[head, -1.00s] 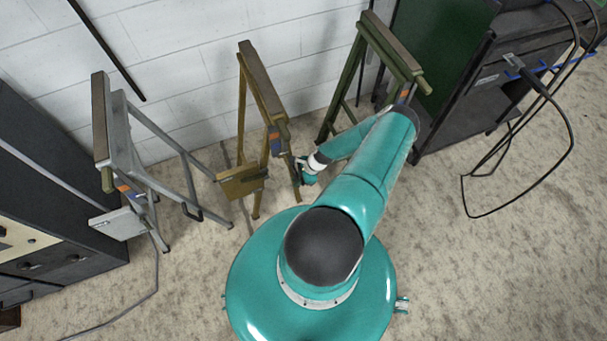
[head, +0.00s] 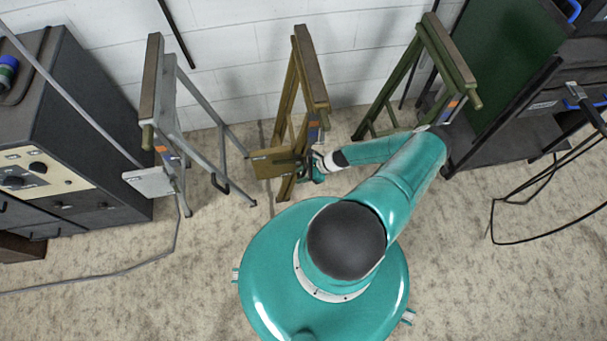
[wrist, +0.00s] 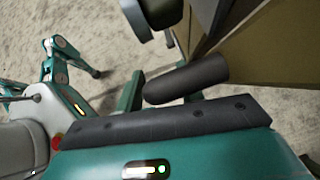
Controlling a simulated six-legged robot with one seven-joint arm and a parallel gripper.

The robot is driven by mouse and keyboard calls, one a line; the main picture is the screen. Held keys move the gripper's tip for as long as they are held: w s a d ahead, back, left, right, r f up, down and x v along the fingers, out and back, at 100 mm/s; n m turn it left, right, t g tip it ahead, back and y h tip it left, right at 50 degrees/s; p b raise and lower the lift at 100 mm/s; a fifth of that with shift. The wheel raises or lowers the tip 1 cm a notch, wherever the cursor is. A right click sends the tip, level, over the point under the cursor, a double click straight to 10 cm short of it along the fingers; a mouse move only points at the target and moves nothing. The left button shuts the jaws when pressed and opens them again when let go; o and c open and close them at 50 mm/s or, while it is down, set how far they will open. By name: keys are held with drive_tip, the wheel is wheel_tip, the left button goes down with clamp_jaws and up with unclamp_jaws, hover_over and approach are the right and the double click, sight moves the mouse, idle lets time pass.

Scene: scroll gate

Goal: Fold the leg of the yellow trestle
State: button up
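The yellow trestle (head: 293,92) stands upright in the middle of the head view near the wall, with a brown top bar and a yellow panel (head: 270,163) low on it. My gripper (head: 309,168) is at its lower right side, close against the leg (head: 287,186) and the panel's right end. In the wrist view a dark rounded bar (wrist: 187,80) lies just beyond my gripper's dark bolted edge, and a yellow-brown surface (wrist: 275,45) fills the upper right. The fingertips and any contact are not clear, so I cannot tell whether my gripper holds anything.
A grey trestle (head: 168,110) stands to the left and a green trestle (head: 440,60) to the right. A dark cabinet (head: 70,150) is at far left. Black cables (head: 495,205) lie on the floor at right.

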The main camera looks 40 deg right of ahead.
drive_tip(key=shift+a, duration=0.2)
drive_tip(key=shift+s+d+r, duration=0.15)
drive_tip(key=shift+d+r, duration=0.1)
drive_tip(key=shift+d, duration=0.1)
drive_tip(key=v, duration=1.3)
drive_tip(key=shift+s+d, duration=0.1)
